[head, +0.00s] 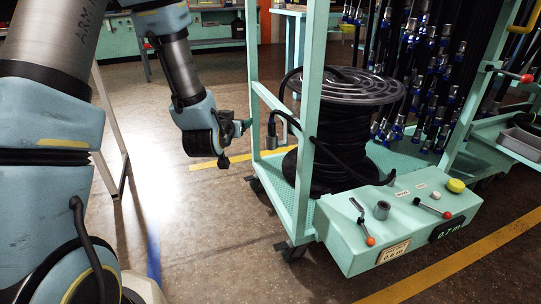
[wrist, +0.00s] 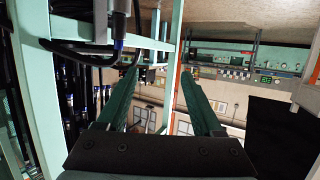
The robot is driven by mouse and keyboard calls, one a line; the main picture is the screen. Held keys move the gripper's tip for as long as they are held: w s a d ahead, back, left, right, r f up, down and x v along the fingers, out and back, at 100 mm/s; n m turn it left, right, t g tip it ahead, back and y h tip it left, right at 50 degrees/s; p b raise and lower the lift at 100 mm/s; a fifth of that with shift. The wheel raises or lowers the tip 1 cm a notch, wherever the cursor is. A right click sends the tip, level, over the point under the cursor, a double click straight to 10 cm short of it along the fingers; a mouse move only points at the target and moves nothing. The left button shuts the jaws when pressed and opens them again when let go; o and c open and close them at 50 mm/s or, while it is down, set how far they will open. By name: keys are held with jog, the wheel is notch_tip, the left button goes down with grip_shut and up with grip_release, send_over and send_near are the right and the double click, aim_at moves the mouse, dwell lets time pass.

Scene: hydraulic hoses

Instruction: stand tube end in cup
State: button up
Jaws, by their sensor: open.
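A black hose comes off the reel and loops over near the cart's left post. Its tube end (head: 271,130), a dark metal fitting, hangs roughly upright beside that post. In the wrist view the tube end (wrist: 119,28), with a blue band, is at the upper left, beyond the left finger and outside the jaws. My gripper (head: 246,125) is open and empty, to the left of the tube end in the head view. Its two green fingers are spread in the wrist view (wrist: 160,72).
The hose reel (head: 345,88) sits on the pale green cart, whose upright post (head: 306,140) stands in front of it. Hanging hoses (head: 432,60) fill the back right.

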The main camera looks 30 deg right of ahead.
aim_at(271, 128)
jog(key=d+f+h+b, duration=0.1)
jog(key=d+f+b, duration=0.1)
jog(key=d, duration=0.1)
jog(key=d+f+t+h+b, duration=0.1)
jog(key=d+f+b, duration=0.1)
jog(key=d, duration=0.1)
jog(key=d+f+t+h+b, duration=0.1)
jog(key=d+f+b, duration=0.1)
jog(key=d, duration=0.1)
jog(key=shift+d+f+m, duration=0.1)
jog(key=shift+f+m, duration=0.15)
jog(key=shift+m, duration=0.15)
jog(key=shift+x, duration=3)
grip_shut()
